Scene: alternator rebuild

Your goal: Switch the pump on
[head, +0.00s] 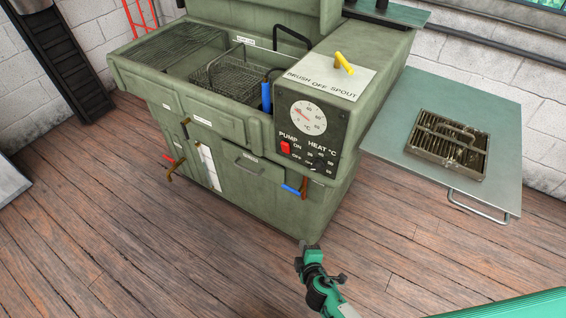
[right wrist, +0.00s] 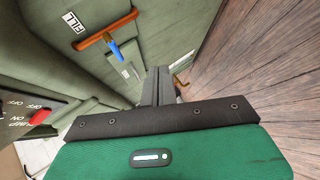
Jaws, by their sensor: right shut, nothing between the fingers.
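The pump switch (head: 285,147) is a small red rocker on the dark control panel (head: 318,125) of the green parts washer. ON and OFF labels stand beside it; I cannot tell which way the rocker is tipped. In the right wrist view the red switch (right wrist: 41,117) shows at the left edge with its labels. My right gripper (head: 302,254) is below the panel and in front of the washer, apart from the switch. Its fingers (right wrist: 159,75) are shut together with nothing between them. My left gripper is not in view.
A heat knob (head: 319,162) sits right of the switch, under a round dial (head: 308,118). Below the panel, a blue-handled lever (head: 292,190) sticks out. A side table (head: 490,130) holds a tray (head: 420,149) on the right. The wooden floor in front is clear.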

